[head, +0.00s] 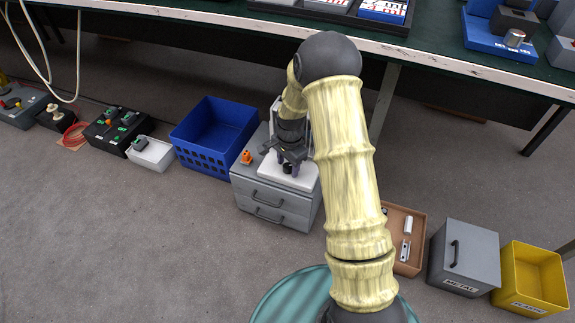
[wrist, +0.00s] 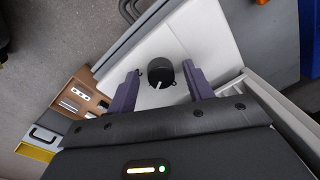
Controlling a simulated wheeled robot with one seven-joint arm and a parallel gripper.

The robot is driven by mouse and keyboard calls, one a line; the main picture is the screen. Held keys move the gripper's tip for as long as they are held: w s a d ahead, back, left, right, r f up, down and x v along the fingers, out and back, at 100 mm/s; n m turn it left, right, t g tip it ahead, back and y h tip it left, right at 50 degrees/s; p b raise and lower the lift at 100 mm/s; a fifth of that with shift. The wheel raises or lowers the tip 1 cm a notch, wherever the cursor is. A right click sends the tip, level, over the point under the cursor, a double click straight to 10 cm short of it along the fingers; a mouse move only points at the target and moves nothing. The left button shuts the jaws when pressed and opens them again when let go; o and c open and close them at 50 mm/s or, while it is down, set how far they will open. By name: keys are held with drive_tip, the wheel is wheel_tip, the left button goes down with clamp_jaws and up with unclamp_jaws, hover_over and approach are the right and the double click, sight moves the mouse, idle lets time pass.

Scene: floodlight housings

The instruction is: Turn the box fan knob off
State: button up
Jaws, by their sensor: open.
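The fan knob (wrist: 160,72) is a round black dial with a white pointer mark, on a white panel (wrist: 200,40). In the wrist view it lies between and just beyond the two purple fingers of my gripper (wrist: 158,88). The fingers are apart, and I see no clear contact with the knob. In the head view my gripper (head: 288,165) is over the white unit (head: 299,178) on top of a grey drawer cabinet (head: 251,192). My arm hides part of that unit.
A small orange item (head: 246,157) sits on the cabinet's left side. A blue crate (head: 208,142) stands left of it. A brown tray (head: 414,262), a grey metal bin (head: 474,252) and a yellow bin (head: 530,278) stand right. A workbench (head: 440,60) runs behind.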

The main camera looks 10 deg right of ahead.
drive_tip(key=c, duration=1)
drive_tip(key=shift+r+n+p, duration=0.15)
drive_tip(key=shift+n+p, duration=0.25)
drive_tip(key=shift+p, duration=0.45)
drive_tip(key=n+p, duration=0.1)
drive_tip(key=p, duration=0.2)
drive_tip(key=shift+r+n, duration=0.15)
drive_tip(key=shift+n, duration=0.15)
drive_tip(key=n+p, duration=0.2)
drive_tip(key=p, duration=0.1)
drive_tip(key=shift+n+p, duration=0.3)
drive_tip(key=shift+p, duration=0.05)
drive_tip(key=n+p, duration=0.3)
drive_tip(key=p, duration=0.1)
drive_tip(key=shift+n, duration=0.3)
drive_tip(key=shift+f+n+g+p, duration=0.15)
drive_tip(key=shift+n+p, duration=0.5)
drive_tip(key=shift+n, duration=0.2)
drive_tip(key=shift+f+n+g+p, duration=0.15)
drive_tip(key=shift+n+p, duration=0.5)
drive_tip(key=shift+n, duration=0.2)
